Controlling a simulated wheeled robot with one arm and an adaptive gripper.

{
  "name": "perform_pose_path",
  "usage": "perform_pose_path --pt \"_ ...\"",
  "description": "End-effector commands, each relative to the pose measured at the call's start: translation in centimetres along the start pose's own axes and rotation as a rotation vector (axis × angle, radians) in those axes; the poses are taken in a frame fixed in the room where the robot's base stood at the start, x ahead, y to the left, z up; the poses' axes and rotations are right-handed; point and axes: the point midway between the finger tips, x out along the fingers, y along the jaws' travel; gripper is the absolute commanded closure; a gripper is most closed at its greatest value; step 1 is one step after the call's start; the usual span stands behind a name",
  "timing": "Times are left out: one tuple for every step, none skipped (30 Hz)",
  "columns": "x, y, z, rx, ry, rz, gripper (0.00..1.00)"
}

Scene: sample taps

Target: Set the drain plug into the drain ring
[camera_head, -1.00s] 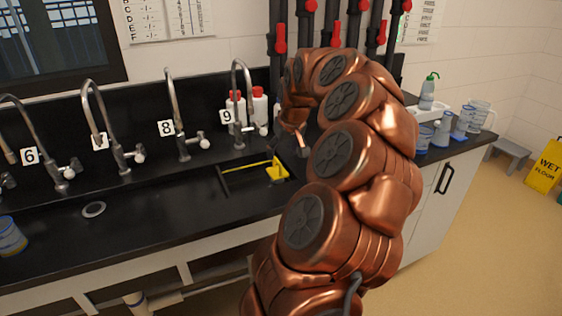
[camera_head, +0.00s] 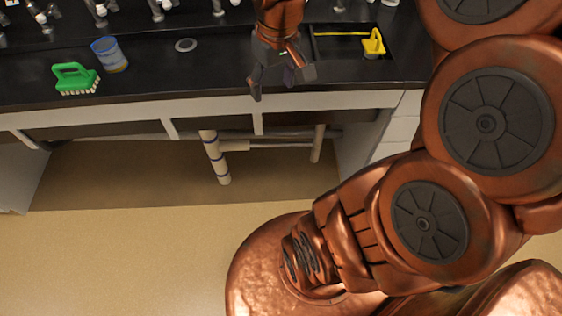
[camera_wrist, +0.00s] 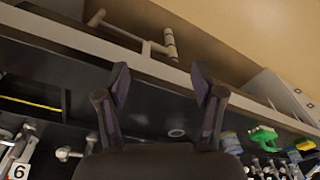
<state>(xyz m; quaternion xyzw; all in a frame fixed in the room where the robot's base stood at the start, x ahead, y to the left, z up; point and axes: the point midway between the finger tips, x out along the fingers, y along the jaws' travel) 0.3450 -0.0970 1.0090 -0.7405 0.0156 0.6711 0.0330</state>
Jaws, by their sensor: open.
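A small grey metal ring (camera_head: 186,45), which looks like the drain ring, lies on the black counter left of my gripper. It also shows in the wrist view (camera_wrist: 176,133), beyond the fingers. A yellow piece with a grey part under it (camera_head: 373,43) is in the sink recess at the right; I cannot tell whether it is the drain plug. No other plug is clear to me. My gripper (camera_head: 276,82) is open and empty above the counter's front edge, between the ring and the recess. Its two spread fingers show in the wrist view (camera_wrist: 160,82).
A blue-labelled cup (camera_head: 109,54) and a green brush (camera_head: 75,78) stand on the counter at the left. A yellow rod (camera_head: 342,34) crosses the sink recess (camera_head: 330,52). Taps (camera_head: 157,10) line the back. Pipes (camera_head: 215,158) run below the counter. Counter around the ring is clear.

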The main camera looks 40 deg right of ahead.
Motion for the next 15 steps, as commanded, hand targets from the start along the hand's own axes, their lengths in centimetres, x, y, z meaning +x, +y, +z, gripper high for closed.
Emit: perform_pose_path --pt "0.6 -2.3 2.4 -0.035 -0.040 0.004 0.33" --pt "1.0 -3.4 3.8 -0.047 -0.064 0.006 0.33" --pt "1.5 -4.6 5.6 -0.058 -0.093 0.008 0.33" --pt "1.8 -5.4 7.0 -0.066 -0.115 0.010 0.33" --pt "2.2 -6.0 8.3 -0.072 -0.135 0.014 0.33" --pt "2.6 -6.8 9.9 -0.076 -0.160 0.016 0.33" --pt "3.0 -7.2 11.1 -0.077 -0.178 0.019 0.33" --pt "3.2 -7.5 12.1 -0.077 -0.191 0.022 0.33" --pt "3.5 -7.9 13.3 -0.076 -0.207 0.024 0.33" --pt "3.7 -8.1 14.1 -0.076 -0.219 0.025 0.33" --pt "3.9 -8.2 14.8 -0.074 -0.230 0.028 0.33" --pt "4.1 -8.3 15.5 -0.072 -0.242 0.029 0.33" --pt "4.2 -8.4 15.9 -0.071 -0.247 0.030 0.33" --pt "4.3 -8.4 16.2 -0.069 -0.251 0.031 0.33" --pt "4.3 -8.5 16.4 -0.068 -0.254 0.031 0.33"
